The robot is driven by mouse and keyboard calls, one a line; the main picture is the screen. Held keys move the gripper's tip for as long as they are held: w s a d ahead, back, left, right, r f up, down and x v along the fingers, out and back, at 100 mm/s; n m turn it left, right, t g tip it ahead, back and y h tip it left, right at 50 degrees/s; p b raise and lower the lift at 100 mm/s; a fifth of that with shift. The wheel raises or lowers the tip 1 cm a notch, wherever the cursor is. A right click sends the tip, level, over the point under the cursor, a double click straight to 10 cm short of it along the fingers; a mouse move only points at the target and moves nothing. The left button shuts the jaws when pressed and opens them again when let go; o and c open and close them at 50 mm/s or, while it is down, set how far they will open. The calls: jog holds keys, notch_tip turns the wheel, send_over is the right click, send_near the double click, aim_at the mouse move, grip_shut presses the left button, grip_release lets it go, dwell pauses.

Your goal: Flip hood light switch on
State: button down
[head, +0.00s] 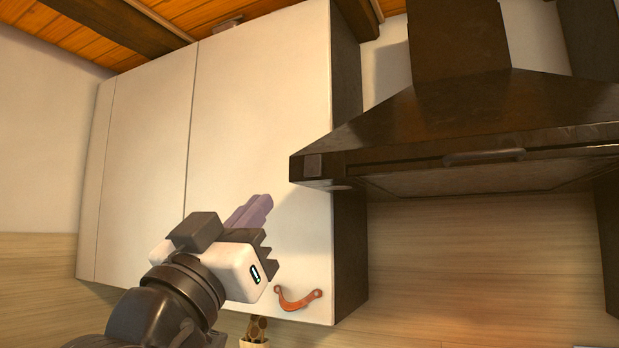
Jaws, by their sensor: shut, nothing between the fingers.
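The dark range hood (430,140) is on the right in the head view. A small square plate, which looks like the light switch (313,166), is on the left end of its front edge. I cannot tell from here whether it is on or off. My gripper (262,207) is in front of the white cabinet, to the left of and below the switch, and apart from it. Its purple-grey fingers point up and to the right. They are shut and hold nothing.
The white wall cabinet (262,110) stands left of the hood, with an orange leather pull (298,300) low on its door. A bar handle (484,156) runs along the hood's front. A cup-like container (254,342) shows at the bottom edge. Below the hood is open space before the wood-toned wall.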

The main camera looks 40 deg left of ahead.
aim_at(312, 168)
jog(key=p+x, duration=0.2)
jog(key=x, duration=0.2)
jog(key=w+f+p+x, duration=0.1)
jog(key=p+x, duration=0.1)
jog(key=x, duration=0.2)
jog(key=f+p+x, duration=0.1)
jog(key=p+x, duration=0.1)
jog(key=x, duration=0.2)
jog(key=shift+w+a+r, duration=0.25)
jog(key=shift+w, duration=0.15)
jog(key=shift+w+a+f+p, duration=0.1)
jog(key=shift+w+p, duration=0.2)
jog(key=shift+f, duration=0.1)
